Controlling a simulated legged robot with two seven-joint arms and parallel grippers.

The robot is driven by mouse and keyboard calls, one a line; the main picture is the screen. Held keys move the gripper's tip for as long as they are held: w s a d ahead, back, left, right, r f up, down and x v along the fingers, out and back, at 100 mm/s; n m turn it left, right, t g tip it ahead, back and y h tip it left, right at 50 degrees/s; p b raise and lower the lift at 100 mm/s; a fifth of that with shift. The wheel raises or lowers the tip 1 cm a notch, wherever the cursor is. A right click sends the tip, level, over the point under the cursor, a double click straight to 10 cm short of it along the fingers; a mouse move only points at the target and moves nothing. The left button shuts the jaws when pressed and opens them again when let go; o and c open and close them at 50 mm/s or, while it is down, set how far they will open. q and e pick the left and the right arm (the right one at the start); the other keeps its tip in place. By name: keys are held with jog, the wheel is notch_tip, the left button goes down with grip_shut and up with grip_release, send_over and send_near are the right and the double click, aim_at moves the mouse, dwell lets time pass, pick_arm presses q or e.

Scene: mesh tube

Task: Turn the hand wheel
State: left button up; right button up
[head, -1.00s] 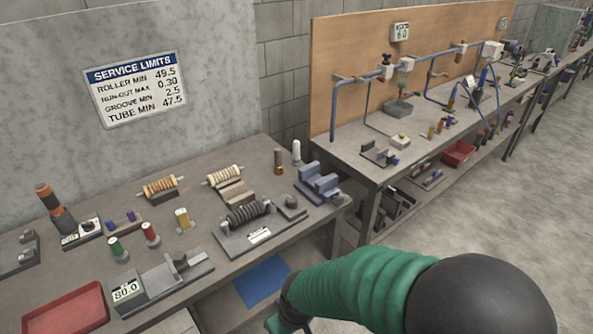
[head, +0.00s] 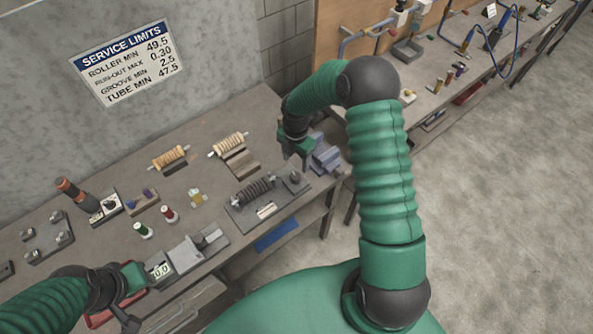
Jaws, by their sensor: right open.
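I cannot make out a clear hand wheel. A dark ribbed roller (head: 253,191) lies on a grey base plate (head: 240,219) on the near bench, with a small dark block with a rounded top (head: 295,179) at the plate's right end. My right gripper (head: 297,160) is open and points down above the bench, just behind that block and left of a blue-grey block fixture (head: 324,155), which it partly hides. My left gripper (head: 128,305) is at the lower left, over the bench's front edge near the digital gauge; its fingers are hard to read.
A gauge with a display (head: 161,271) stands on the bench front. A red tray (head: 99,320) is partly hidden by my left arm. A second bench stands at right.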

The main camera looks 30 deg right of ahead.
aim_at(297, 175)
jog(key=f, duration=0.3)
jog(key=f+p, duration=0.1)
jog(key=f, duration=0.2)
jog(key=w+f+p, duration=0.1)
jog(key=f, duration=0.2)
jog(key=shift+d+f, duration=0.2)
jog(key=shift+f, duration=0.1)
jog(key=shift+s+d+f, duration=0.15)
jog(key=shift+s+f, duration=0.05)
jog(key=shift+f, duration=0.15)
pick_arm(q)
jog(key=r, duration=0.3)
jog(key=shift+w+d, duration=0.2)
jog(key=shift+w, duration=0.15)
